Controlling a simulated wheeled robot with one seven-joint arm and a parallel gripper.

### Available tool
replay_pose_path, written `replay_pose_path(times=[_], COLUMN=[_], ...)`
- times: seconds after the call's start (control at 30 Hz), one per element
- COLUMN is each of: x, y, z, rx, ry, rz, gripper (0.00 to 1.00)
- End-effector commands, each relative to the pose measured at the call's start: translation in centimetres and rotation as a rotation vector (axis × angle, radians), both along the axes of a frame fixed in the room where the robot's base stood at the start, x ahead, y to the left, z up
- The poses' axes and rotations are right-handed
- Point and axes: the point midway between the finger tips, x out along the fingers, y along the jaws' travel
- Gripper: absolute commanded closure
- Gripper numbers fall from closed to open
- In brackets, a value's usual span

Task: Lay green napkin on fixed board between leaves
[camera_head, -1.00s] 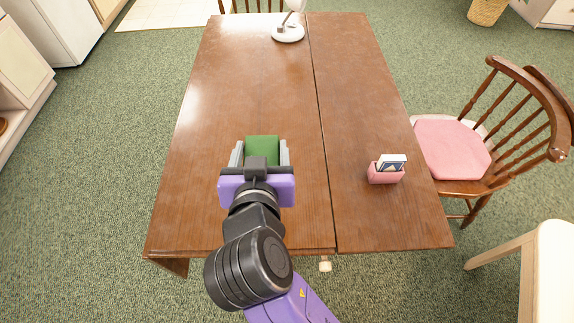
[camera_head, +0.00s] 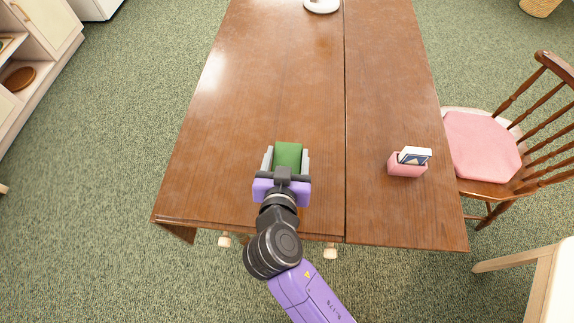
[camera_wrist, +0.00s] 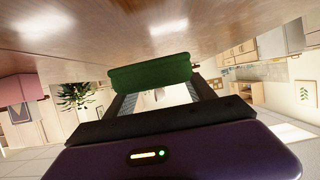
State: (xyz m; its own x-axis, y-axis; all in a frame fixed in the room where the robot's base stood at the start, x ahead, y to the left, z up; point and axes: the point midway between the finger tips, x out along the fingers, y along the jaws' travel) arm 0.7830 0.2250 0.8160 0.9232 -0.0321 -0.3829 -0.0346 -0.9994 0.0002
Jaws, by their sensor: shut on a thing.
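The green napkin (camera_head: 288,155) is a small folded block between the fingers of my gripper (camera_head: 287,161). My gripper is shut on it, over the near part of the brown wooden table (camera_head: 275,95). The wrist view shows the napkin (camera_wrist: 151,74) across the fingertips, close to the wood surface, which fills the top of that picture. I cannot tell whether the napkin touches the wood. A dark seam (camera_head: 345,130) runs lengthwise right of the gripper, with a leaf (camera_head: 395,90) beyond it. The table's left edge hangs down at the near corner.
A pink holder (camera_head: 407,166) with cards stands on the right leaf. A white lamp base (camera_head: 321,5) is at the far end. A chair with a pink cushion (camera_head: 480,145) stands at the right. The wood around the gripper is clear.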

Motion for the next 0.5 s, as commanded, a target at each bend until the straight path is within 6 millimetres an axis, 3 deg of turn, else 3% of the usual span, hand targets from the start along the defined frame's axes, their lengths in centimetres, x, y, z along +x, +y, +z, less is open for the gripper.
replay_pose_path(times=[0.33,0.5], x=[0.0,0.0], y=[0.0,0.0], z=[-4.0,-4.8], rx=[-0.001,0.0], ry=[0.002,-0.001], rz=[0.002,0.001], gripper=[0.76,0.76])
